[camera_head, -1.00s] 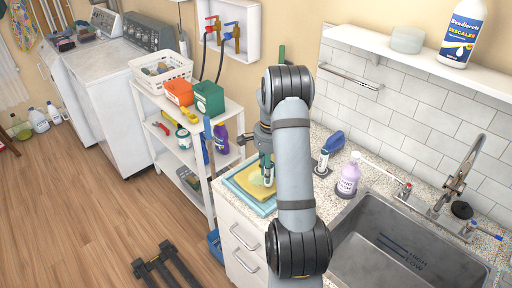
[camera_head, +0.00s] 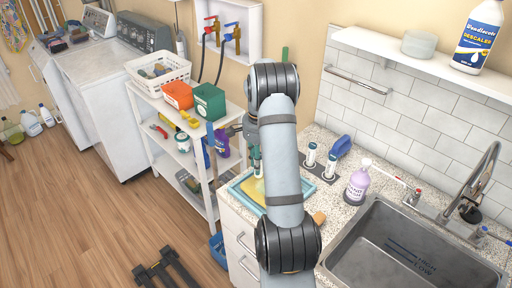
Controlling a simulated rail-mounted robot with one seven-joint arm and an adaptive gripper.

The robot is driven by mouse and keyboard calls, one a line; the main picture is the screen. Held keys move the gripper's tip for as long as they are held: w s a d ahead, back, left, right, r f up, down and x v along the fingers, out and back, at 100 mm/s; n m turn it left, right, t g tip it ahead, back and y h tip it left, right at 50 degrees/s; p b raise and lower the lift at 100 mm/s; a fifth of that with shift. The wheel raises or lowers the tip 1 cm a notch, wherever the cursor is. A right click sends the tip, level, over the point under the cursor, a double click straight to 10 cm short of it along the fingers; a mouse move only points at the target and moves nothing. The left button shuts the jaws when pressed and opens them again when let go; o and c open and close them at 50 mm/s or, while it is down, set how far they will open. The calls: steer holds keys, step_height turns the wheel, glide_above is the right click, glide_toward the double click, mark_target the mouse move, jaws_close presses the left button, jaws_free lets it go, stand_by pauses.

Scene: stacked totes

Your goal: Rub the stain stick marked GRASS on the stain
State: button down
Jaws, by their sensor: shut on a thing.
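My gripper (camera_head: 256,155) is partly hidden behind my arm. It is shut on an upright stain stick (camera_head: 257,168), white with a green part; its marking is too small to read. The stick's lower end is over the yellow cloth (camera_head: 248,190), which lies on a teal tray (camera_head: 238,192) on the counter. I cannot tell whether the tip touches the cloth. The stain is not clearly visible, and my arm hides part of the cloth. Two other white sticks, one at the left (camera_head: 311,155) and one at the right (camera_head: 330,167), stand in a dark holder (camera_head: 318,174).
A blue brush (camera_head: 342,146) and a lilac pump bottle (camera_head: 357,181) stand right of the holder. The sink (camera_head: 400,245) is at the lower right. A white shelf cart (camera_head: 190,150) with a basket and boxes is left of the counter. A tan round object (camera_head: 319,217) lies beside my arm.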

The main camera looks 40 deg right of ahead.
steer(key=shift+s+r+p, duration=0.2)
steer(key=shift+r+p, duration=0.1)
steer(key=shift+r, duration=0.3)
steer(key=shift+s+r+p, duration=0.2)
steer(key=shift+r+p, duration=0.05)
steer(key=shift+r, duration=0.3)
steer(key=shift+w+r+p, duration=0.2)
steer(key=shift+r+p, duration=0.65)
steer(key=shift+r, duration=0.15)
steer(key=shift+s+r+p, duration=0.1)
steer(key=shift+r+p, duration=0.55)
steer(key=shift+r, duration=0.35)
steer(key=shift+f, duration=0.1)
